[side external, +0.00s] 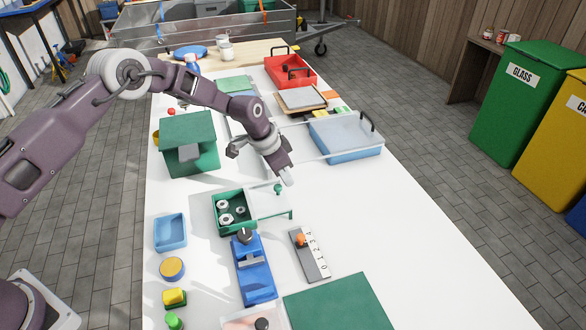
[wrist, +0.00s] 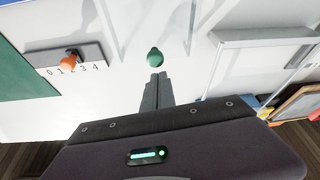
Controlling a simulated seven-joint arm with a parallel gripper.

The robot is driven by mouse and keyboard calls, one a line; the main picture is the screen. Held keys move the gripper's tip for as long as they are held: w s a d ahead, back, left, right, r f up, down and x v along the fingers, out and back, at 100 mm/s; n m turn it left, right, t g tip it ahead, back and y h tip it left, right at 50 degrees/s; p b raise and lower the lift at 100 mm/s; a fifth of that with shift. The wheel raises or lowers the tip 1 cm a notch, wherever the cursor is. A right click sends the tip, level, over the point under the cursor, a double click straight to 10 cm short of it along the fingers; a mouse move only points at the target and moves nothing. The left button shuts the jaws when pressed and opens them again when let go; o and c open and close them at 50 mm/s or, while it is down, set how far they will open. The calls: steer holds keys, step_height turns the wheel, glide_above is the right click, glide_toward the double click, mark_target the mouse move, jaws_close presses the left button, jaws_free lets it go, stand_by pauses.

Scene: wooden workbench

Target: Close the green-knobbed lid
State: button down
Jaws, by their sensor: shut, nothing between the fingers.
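The green box (side external: 235,228) stands on the white table with its top open and several pale round parts inside. Its clear lid (side external: 268,206) extends to the right of the box, level with its top. The lid's green knob (side external: 278,188) stands up near its far edge. My gripper (side external: 287,178) is shut and empty, pointing down just beyond and to the right of the knob. In the wrist view the green knob (wrist: 155,56) sits just ahead of the shut fingertips (wrist: 156,76). I cannot tell whether they touch.
A large clear-topped blue box (side external: 345,140) with a dark handle stands at the far right. A slider with an orange knob (side external: 301,240) and a blue device (side external: 254,272) lie nearer. The table right of the lid is clear.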

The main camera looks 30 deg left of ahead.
mark_target(264, 195)
steer(key=shift+s+a, duration=0.2)
steer(key=shift+s, duration=0.1)
steer(key=s+a, duration=0.7)
steer(key=shift+f, duration=0.1)
steer(key=w+d, duration=0.1)
steer(key=w+d+r, duration=0.1)
steer(key=w, duration=0.1)
steer(key=shift+w+d+r, duration=0.2)
steer(key=shift+w+d, duration=0.1)
steer(key=shift+d, duration=0.05)
steer(key=s+a+r+n+y, duration=0.1)
steer(key=s+r, duration=0.4)
steer(key=r, duration=0.3)
steer(key=s+a+r+t, duration=0.1)
steer(key=s+a+r, duration=0.1)
steer(key=s+r, duration=0.45)
steer(key=s+a+r+n+y, duration=0.1)
steer(key=s+r, duration=0.2)
steer(key=r, duration=0.6)
steer(key=s+a+r+n, duration=0.1)
steer(key=s+r+n, duration=0.1)
steer(key=s, duration=1)
steer(key=s+a+r+n+t, duration=0.1)
steer(key=s+r+n, duration=0.2)
steer(key=s, duration=0.9)
steer(key=shift+s, duration=0.15)
